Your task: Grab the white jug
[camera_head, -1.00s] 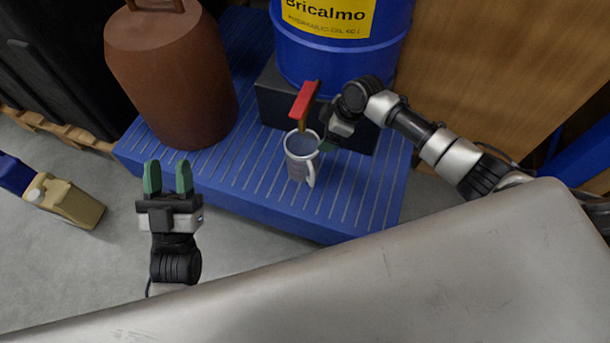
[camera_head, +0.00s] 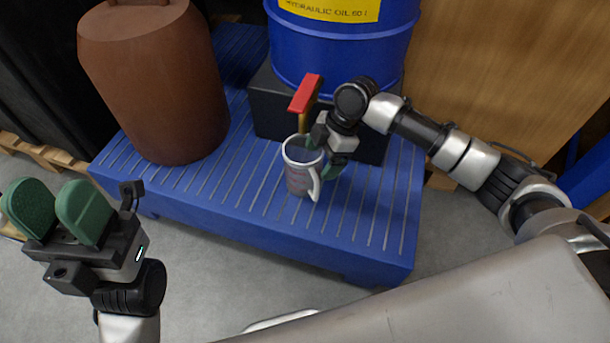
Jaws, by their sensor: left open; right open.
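A pale grey-white mug-like jug (camera_head: 301,169) with reddish print and a white handle stands upright on the blue slatted pallet (camera_head: 250,215) in the head view. No other clear white jug shows. My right gripper (camera_head: 326,150) is open at the jug's right side, close to its rim and handle. One green finger is near the rim and the other is behind the handle side. I cannot tell whether they touch the jug. My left gripper (camera_head: 54,202) is open and empty at the lower left, well away from the jug.
A black box (camera_head: 268,112) under a blue oil drum (camera_head: 345,55) stands behind the jug. A red-topped object (camera_head: 306,93) is just behind the rim. A large brown canister (camera_head: 155,85) stands left. A grey surface (camera_head: 480,300) fills the lower right.

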